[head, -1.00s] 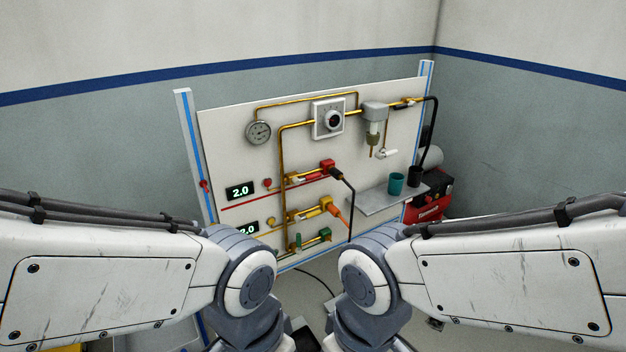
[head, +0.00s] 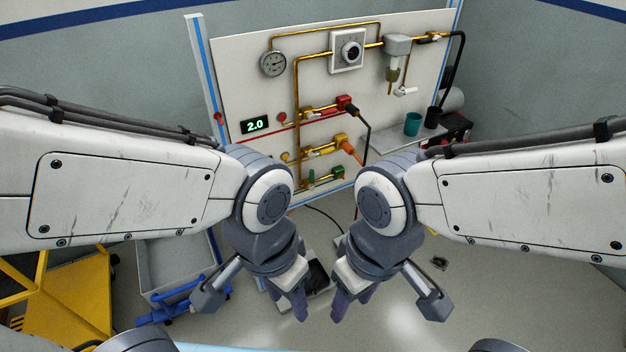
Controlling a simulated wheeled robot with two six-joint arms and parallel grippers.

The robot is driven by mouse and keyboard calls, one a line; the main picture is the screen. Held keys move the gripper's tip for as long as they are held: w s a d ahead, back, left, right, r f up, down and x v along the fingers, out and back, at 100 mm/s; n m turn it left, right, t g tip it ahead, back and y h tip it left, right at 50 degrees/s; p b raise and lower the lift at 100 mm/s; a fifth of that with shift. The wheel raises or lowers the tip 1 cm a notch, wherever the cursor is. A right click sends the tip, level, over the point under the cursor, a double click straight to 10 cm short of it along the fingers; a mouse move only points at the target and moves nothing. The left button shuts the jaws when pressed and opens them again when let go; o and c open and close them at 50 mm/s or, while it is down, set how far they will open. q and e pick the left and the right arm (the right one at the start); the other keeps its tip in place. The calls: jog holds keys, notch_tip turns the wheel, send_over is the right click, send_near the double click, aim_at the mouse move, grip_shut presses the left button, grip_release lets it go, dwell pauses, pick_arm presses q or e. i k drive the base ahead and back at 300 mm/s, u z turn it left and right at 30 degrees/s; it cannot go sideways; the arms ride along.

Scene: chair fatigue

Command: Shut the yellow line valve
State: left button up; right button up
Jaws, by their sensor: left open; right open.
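The panel (head: 240,70) stands ahead of me. Its yellow line runs across the lower part, with a yellow knob (head: 285,156) at left, a brass valve (head: 313,152) in the middle and a yellow block (head: 340,141) at right. An orange plug (head: 352,153) sits in the block. The valve's handle is too small to tell its position. My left gripper (head: 287,302) and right gripper (head: 352,305) are open and empty. Both hang low in front of the panel, below the yellow line and apart from it.
The red line (head: 325,111) is above the yellow one, the green block (head: 338,172) below. A shelf with a teal cup (head: 412,124) is at right. A grey cart (head: 172,262) and a yellow frame (head: 75,310) stand at lower left. Floor at right is mostly clear.

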aim_at(323, 152)
jog(key=u, duration=1.25)
jog(key=i, duration=0.4)
jog(key=z, duration=0.9)
